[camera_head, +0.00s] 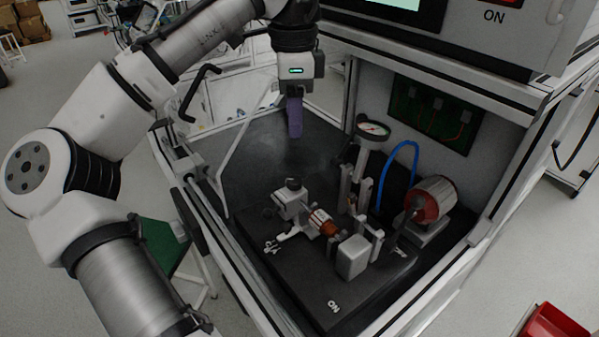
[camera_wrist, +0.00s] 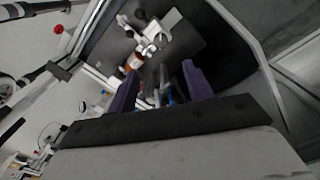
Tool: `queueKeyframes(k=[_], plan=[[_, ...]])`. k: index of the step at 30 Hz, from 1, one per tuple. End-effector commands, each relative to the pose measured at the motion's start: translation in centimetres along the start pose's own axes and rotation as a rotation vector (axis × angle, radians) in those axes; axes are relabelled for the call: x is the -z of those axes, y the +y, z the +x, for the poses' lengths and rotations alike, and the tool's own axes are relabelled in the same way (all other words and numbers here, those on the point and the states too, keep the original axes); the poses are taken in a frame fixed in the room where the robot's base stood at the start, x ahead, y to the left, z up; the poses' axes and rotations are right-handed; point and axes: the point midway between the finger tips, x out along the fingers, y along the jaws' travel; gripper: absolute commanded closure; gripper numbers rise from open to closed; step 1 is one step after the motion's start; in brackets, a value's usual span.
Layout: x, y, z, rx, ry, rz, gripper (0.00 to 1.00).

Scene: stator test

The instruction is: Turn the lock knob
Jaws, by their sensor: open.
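A small black knob (camera_head: 293,184) sits on top of a grey metal clamp block on the test fixture; I cannot tell for certain that it is the lock knob. A small silver handle (camera_head: 272,246) is at the fixture's front left. A copper-wound stator (camera_head: 323,222) lies beside the clamp block. My gripper (camera_head: 294,132) hangs above the back of the bench, over the knob in the picture and apart from the fixture. In the wrist view its purple fingers (camera_wrist: 160,78) are spread with nothing between them. The fixture (camera_wrist: 150,42) shows beyond them, small and dark.
A dial gauge (camera_head: 373,130) on a stand, a blue hose (camera_head: 398,150) and a red-ended motor (camera_head: 432,200) stand right of the stator. The cabinet frame (camera_head: 490,228) bounds the right side. The dark bench (camera_head: 262,150) is clear at the back left.

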Motion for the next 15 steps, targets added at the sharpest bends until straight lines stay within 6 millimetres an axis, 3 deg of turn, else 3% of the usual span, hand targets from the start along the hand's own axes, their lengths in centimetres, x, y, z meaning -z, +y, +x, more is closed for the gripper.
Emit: queueKeyframes(k=[15], plan=[[0.1,0.0,9.7,0.000,0.005,0.001,0.49]])
